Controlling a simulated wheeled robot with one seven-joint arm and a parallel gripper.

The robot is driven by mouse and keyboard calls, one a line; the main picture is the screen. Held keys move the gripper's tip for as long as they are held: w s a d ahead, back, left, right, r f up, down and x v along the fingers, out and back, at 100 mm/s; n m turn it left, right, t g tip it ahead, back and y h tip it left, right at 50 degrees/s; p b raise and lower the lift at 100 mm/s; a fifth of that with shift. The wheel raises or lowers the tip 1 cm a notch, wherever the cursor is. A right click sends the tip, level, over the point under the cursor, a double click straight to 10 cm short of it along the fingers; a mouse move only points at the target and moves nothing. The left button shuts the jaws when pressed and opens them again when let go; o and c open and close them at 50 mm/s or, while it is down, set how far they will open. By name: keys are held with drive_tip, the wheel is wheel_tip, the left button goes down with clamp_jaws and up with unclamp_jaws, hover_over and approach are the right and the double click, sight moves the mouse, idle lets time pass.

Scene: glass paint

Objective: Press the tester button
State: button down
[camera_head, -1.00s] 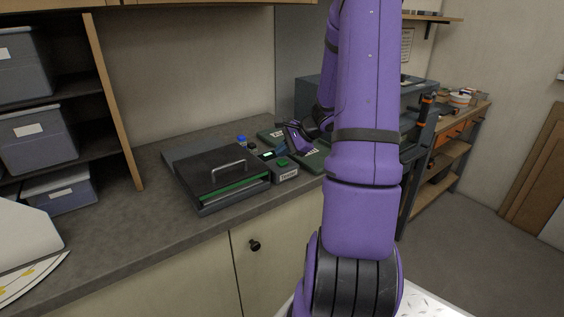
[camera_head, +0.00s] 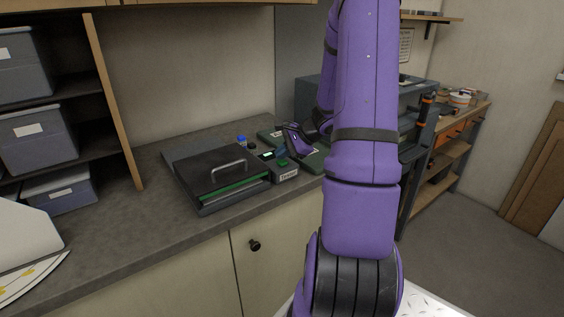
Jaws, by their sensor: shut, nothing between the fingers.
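The tester (camera_head: 288,174) is a small dark box with a white label on its front, on the counter just right of the black lidded case. A green button (camera_head: 282,162) sits on its top, with a small lit display (camera_head: 267,155) behind and to the left. My gripper (camera_head: 281,152) is shut and empty, pointing down and left beside the tester's top, close to the green button. I cannot tell whether the fingertips touch the button. My arm hides part of the counter to the right.
The black case (camera_head: 215,172) with a metal handle stands left of the tester. A blue-capped item (camera_head: 241,140) is behind it. The counter (camera_head: 120,225) is clear at front left.

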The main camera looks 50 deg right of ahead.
sight(282, 162)
drive_tip(key=shift+f, duration=0.5)
idle(0.8)
drive_tip(key=shift+r, duration=0.95)
drive_tip(key=shift+r, duration=2.5)
